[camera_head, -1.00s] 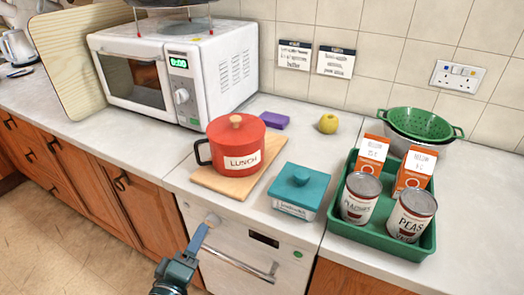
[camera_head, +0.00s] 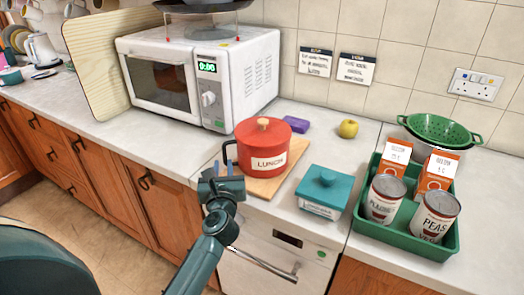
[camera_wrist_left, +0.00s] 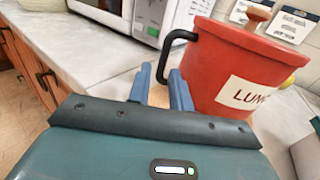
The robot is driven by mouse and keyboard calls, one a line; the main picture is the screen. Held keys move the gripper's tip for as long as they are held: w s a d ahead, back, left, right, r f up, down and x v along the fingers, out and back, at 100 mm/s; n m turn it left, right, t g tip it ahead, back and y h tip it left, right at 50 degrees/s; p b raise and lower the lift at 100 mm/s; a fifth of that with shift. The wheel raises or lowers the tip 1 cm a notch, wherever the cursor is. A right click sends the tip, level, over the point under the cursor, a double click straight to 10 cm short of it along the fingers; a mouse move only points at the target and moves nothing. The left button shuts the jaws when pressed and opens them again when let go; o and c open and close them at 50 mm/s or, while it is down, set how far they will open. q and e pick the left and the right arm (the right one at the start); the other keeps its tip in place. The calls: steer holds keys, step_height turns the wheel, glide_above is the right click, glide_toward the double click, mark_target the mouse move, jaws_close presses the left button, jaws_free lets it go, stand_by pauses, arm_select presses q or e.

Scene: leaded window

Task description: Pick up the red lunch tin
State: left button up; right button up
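The red lunch tin (camera_head: 262,145) stands upright on a wooden board (camera_head: 270,187) on the counter. It has a wooden lid knob, a white LUNCH label and a black side handle (camera_head: 229,153) facing left. In the left wrist view the tin (camera_wrist_left: 245,70) fills the upper right, with its handle (camera_wrist_left: 172,48) just beyond the fingers. My left gripper (camera_head: 223,169) is at the counter's front edge, in front of and below the handle. Its blue fingers (camera_wrist_left: 160,92) are apart, with nothing between them; they appear not to touch the tin. My right gripper is not in view.
A teal lidded box (camera_head: 322,190) stands right of the tin. Further right is a green tray (camera_head: 400,240) with cans and cartons. A white microwave (camera_head: 250,75) is behind left. A purple block (camera_head: 296,124) and yellow fruit (camera_head: 348,128) lie behind.

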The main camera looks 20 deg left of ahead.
mark_target(225, 156)
arm_select(q)
steer(key=shift+x, duration=3.6)
steer(key=shift+d+r, duration=0.15)
steer(key=shift+c, duration=0.3)
jaws_close()
steer(key=shift+r, duration=0.1)
